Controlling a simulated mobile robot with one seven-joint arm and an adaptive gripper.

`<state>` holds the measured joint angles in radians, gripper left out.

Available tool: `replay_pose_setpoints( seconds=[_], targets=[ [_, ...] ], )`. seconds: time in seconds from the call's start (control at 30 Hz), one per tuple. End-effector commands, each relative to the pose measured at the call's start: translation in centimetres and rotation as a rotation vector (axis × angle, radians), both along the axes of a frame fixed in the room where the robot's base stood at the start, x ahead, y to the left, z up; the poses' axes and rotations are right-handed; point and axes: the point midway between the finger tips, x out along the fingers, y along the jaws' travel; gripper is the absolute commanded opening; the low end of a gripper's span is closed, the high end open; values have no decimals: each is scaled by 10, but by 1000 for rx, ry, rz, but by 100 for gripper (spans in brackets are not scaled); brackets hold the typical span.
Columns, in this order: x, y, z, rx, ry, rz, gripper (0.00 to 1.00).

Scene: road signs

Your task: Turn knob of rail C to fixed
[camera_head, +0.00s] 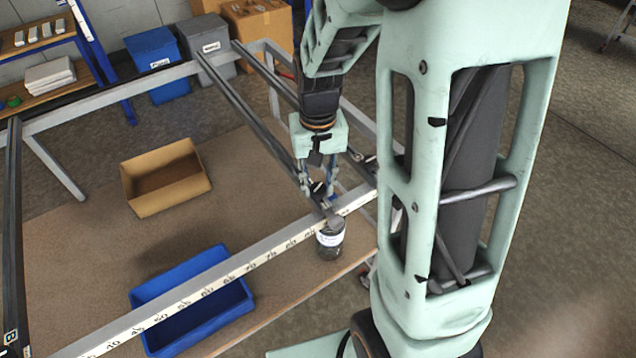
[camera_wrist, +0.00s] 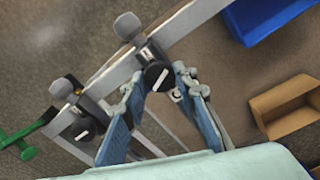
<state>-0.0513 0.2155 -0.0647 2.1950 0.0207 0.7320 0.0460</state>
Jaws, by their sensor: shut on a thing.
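My gripper (camera_head: 318,186) is at the front end of a dark rail (camera_head: 255,120), just above the pale scale beam. In the wrist view my gripper (camera_wrist: 160,88) has its two fingers around a round black knob (camera_wrist: 157,76) with a white pointer line, set slantwise. A second black knob (camera_wrist: 83,130) with a white mark sits on the neighbouring rail, outside the fingers. A rail at the far left (camera_head: 13,240) bears the letter B. The fingers partly hide the held knob in the head view.
The scale beam (camera_head: 200,281) runs across the front. A blue bin (camera_head: 222,304) and a cardboard box (camera_head: 198,170) are to the left. A green handle (camera_wrist: 18,138) shows at the wrist view's left edge.

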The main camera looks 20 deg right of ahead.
Motion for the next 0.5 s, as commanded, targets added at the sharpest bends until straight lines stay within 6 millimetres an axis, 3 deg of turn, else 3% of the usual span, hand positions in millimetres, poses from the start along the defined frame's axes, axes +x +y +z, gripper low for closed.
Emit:
replay_pose_setpoints(
  seconds=[0.5],
  targets=[
    [1, 0, 1, 0, -2, -346, 2]
  ],
)
